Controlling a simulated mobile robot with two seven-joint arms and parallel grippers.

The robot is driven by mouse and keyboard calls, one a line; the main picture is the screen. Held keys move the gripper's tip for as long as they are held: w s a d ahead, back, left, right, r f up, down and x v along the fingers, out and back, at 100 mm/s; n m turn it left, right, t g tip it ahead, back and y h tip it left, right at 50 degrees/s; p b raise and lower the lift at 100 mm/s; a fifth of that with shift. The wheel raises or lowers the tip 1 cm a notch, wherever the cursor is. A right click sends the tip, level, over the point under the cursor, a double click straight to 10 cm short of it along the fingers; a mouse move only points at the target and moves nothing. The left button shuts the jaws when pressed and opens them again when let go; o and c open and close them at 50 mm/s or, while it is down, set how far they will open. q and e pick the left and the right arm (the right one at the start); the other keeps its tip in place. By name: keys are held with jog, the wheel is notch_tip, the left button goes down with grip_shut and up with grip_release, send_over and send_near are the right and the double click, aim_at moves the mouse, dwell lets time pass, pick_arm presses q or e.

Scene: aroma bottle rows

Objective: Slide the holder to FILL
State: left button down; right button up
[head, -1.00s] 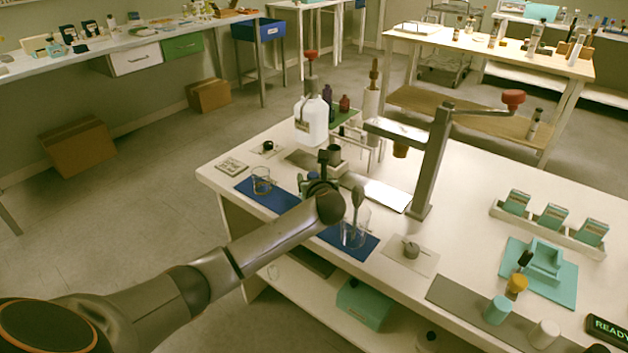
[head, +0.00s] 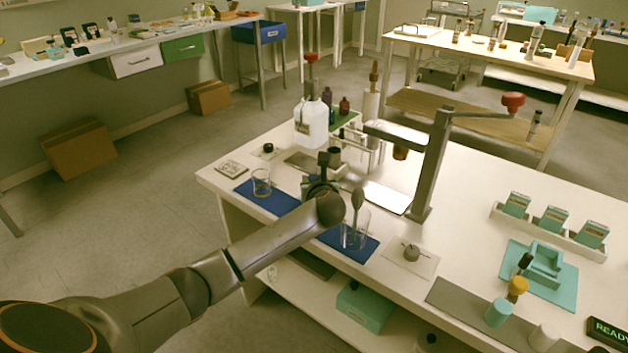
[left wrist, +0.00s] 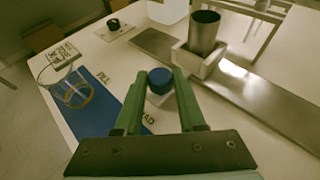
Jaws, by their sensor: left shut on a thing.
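The holder (left wrist: 203,60) is a pale square-sided block around a dark metal cup (left wrist: 207,31). It stands on a long grey metal track in the left wrist view, and the cup also shows in the head view (head: 335,156). My left gripper (left wrist: 159,84) is shut on a round blue knob (left wrist: 160,78) with a pale block under it, in front of the track. Whether the knob joins the holder is hidden. In the head view my left gripper (head: 318,184) is mostly hidden by my wrist. Letters on the table beside the fingers are partly covered. My right gripper is not in view.
A glass beaker (head: 262,183) stands on a blue mat to the left. Another beaker (head: 354,234) stands right of my wrist. A large white bottle (head: 312,125) stands behind the track. A grey post with an arm (head: 432,165) rises to the right.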

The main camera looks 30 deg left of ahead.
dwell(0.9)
pick_arm(q)
jog(key=a+p, duration=0.1)
jog(key=a, duration=0.1)
jog(key=a+p, duration=0.1)
jog(key=a, duration=0.1)
jog(key=a+p, duration=0.2)
jog(key=a, duration=0.1)
jog(key=shift+w+r, duration=0.1)
jog(key=shift+w, duration=0.15)
jog(key=shift+a, duration=0.3)
jog(key=c, duration=0.5)
grip_release()
